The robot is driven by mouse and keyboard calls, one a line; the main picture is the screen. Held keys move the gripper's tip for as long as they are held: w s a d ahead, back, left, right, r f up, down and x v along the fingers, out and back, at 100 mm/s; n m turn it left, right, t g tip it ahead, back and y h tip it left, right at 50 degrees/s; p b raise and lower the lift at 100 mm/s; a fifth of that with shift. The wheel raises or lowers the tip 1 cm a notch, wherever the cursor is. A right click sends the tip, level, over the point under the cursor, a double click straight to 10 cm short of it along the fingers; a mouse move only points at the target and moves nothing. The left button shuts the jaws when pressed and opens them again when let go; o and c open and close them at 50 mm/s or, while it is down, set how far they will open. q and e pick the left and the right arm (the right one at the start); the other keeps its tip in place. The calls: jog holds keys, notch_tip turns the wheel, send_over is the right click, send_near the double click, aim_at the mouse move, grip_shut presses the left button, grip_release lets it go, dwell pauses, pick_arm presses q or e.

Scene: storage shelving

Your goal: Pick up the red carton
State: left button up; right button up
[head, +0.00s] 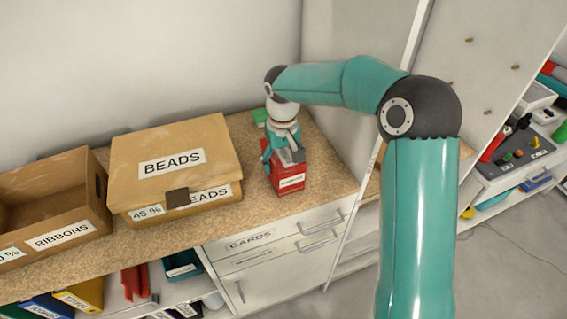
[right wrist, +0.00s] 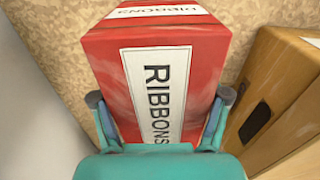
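The red carton (head: 290,180), with a white label, stands on the brown counter near its right end. In the right wrist view the carton (right wrist: 205,75) fills the middle, and its label reads RIBBONS. My right gripper (head: 283,150) reaches down over the carton from above. Its fingers (right wrist: 162,99) lie on two opposite sides of the carton, very close to its faces. I cannot tell whether they press on it. The carton's lower part in the right wrist view is hidden by the gripper body. My left gripper is in neither view.
A lidded cardboard box marked BEADS (head: 225,160) stands just left of the carton. An open box marked RIBBONS (head: 85,222) is farther left. A green item (head: 259,116) lies behind the gripper. A pale side panel (head: 345,100) bounds the counter on the right.

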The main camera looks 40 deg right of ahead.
jog(key=c, duration=0.5)
jog(key=shift+r, duration=0.15)
